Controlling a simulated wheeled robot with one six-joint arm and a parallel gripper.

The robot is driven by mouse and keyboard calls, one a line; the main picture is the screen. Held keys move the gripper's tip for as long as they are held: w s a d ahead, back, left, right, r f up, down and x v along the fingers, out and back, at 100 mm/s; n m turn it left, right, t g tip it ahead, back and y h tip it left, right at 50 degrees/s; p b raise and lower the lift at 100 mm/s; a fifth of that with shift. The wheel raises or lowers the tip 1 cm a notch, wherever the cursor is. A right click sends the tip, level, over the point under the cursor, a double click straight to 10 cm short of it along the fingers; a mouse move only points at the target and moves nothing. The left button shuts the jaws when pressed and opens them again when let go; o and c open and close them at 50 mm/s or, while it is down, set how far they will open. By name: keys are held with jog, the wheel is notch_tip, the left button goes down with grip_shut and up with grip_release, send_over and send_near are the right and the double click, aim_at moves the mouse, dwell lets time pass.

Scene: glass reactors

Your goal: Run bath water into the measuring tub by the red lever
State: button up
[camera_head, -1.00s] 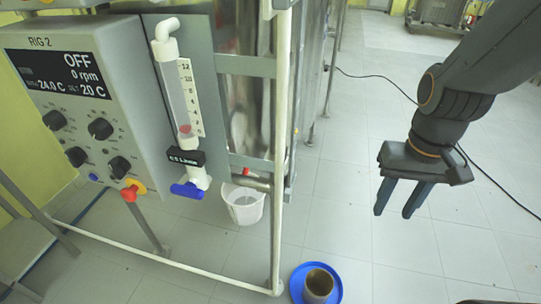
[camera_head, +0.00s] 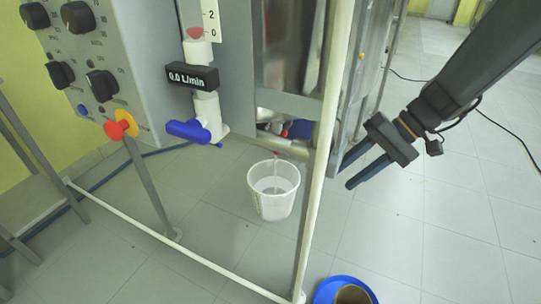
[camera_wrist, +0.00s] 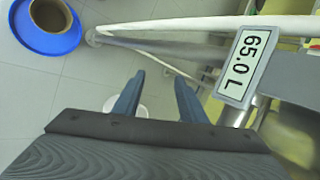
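The white measuring tub (camera_head: 274,204) stands on the floor under the steel vessel's outlet. A thin pale line runs from the outlet down into the tub; I cannot tell surely whether it is running water. A small red part (camera_head: 284,132), perhaps the red lever, shows at the outlet, partly hidden by the frame. My gripper (camera_head: 348,178) is open and empty, right of the frame post and apart from the tub. In the wrist view, my gripper (camera_wrist: 158,76) has its fingers spread, with a piece of the white tub (camera_wrist: 143,107) showing behind them.
A white frame post (camera_head: 322,150) stands between my gripper and the tub. A blue tray (camera_head: 325,292) with a brown container (camera_head: 353,296) is on the floor. A flow meter (camera_head: 192,77) reads 0.0 L/min. A display (camera_wrist: 249,62) reads 65.0 L.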

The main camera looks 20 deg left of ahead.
jog(key=w+a+f+n+y+b, duration=0.3)
jog(key=w+a+f+y+b, duration=0.2)
jog(key=w+a+b, duration=0.35)
jog(key=w+a+f+n+y+b, duration=0.2)
jog(key=w+a+f+y+b, duration=0.35)
jog(key=w+a, duration=0.55)
jog(key=s+a+b, duration=0.2)
jog(key=a+b, duration=0.1)
jog(key=a, duration=0.5)
jog(key=shift+s, duration=0.15)
jog(key=shift+r, duration=0.1)
grip_shut()
